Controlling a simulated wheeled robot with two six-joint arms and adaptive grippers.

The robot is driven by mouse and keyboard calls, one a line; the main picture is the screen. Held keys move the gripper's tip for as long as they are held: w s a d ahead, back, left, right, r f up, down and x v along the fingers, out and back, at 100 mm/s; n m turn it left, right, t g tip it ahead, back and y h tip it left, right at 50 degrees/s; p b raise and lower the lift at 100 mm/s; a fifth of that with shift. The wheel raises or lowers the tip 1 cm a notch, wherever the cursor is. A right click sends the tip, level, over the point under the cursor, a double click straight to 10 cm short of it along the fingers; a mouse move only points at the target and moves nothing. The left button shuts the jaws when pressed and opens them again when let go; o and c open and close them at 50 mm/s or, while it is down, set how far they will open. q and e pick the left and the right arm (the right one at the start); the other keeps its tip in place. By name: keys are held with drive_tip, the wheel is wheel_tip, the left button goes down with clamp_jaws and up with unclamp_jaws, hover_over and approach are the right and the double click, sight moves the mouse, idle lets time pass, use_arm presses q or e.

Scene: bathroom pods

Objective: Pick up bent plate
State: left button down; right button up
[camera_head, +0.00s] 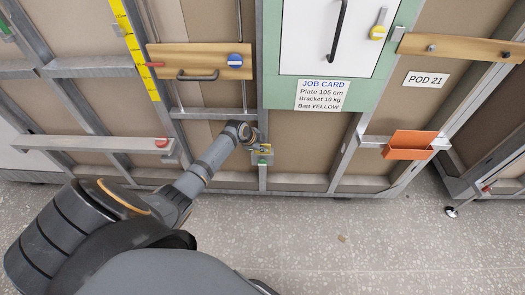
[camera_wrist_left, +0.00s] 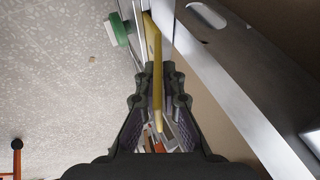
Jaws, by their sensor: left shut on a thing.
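In the left wrist view a thin yellow plate (camera_wrist_left: 156,70), seen nearly edge-on, runs lengthwise between the two fingers of my left gripper (camera_wrist_left: 158,103). The fingers are shut on it. It matches the bent plate, but I cannot make out its bend from this angle. In the head view my left gripper (camera_head: 258,140) is at the pod's lower frame, just above a small grey ledge (camera_head: 263,158) with a green part. The plate is mostly hidden there behind the gripper. My right gripper is in neither view.
A metal rail (camera_wrist_left: 222,75) runs close beside the plate in the wrist view, with a green part (camera_wrist_left: 118,30) on the other side. An orange tray (camera_head: 409,145) is on the frame at right. A job card (camera_head: 323,95) hangs above.

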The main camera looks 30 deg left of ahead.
use_arm(q)
wheel_tip(320, 180, up, 10)
drive_tip(key=shift+r+p, duration=0.1)
drive_tip(key=shift+p, duration=0.6)
